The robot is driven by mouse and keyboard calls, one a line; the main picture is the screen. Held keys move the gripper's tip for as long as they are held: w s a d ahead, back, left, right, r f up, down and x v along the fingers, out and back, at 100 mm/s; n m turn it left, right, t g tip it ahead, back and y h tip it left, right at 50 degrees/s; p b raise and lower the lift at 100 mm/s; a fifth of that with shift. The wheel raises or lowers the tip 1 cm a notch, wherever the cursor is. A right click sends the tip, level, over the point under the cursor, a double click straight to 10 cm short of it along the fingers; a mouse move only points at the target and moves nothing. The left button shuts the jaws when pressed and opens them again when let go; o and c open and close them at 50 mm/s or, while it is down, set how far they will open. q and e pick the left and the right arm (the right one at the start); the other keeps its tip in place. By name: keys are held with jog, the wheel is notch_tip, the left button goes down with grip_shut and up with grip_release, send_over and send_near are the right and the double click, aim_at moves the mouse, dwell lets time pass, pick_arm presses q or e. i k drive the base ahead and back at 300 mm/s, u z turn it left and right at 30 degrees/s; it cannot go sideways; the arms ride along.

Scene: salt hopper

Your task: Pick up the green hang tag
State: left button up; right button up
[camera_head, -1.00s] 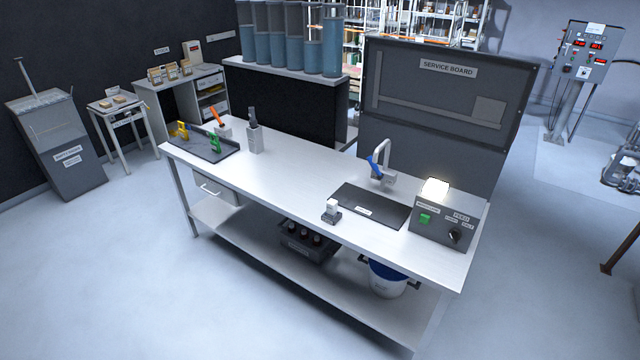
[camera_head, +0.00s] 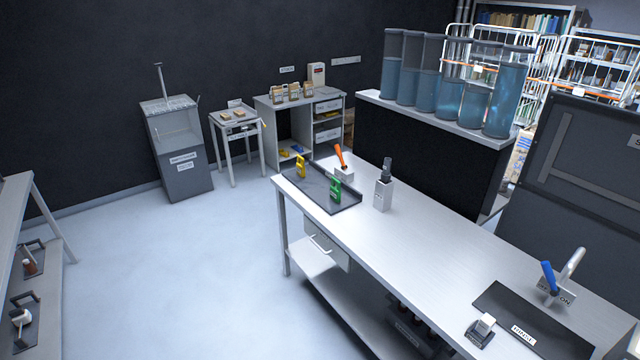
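A green hang tag (camera_head: 336,189) stands upright on the dark tray (camera_head: 318,192) at the left end of the white workbench in the head view. A yellow tag (camera_head: 301,167) stands on the same tray, to its left and farther back. Neither of my grippers shows in this view, so I cannot see their state or where they are relative to the tag.
The workbench (camera_head: 430,240) carries a grey holder (camera_head: 383,194), an orange-handled tool (camera_head: 340,156), a blue-handled tap (camera_head: 549,277) and a dark mat (camera_head: 530,318). A drawer (camera_head: 327,244) hangs below the tray. Open floor (camera_head: 190,280) lies left of the bench.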

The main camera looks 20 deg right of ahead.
aim_at(335, 191)
jog(key=z, duration=0.35)
jog(key=i, duration=1)
jog(key=z, duration=1)
jog(key=i, duration=0.55)
jog(key=z, duration=0.4)
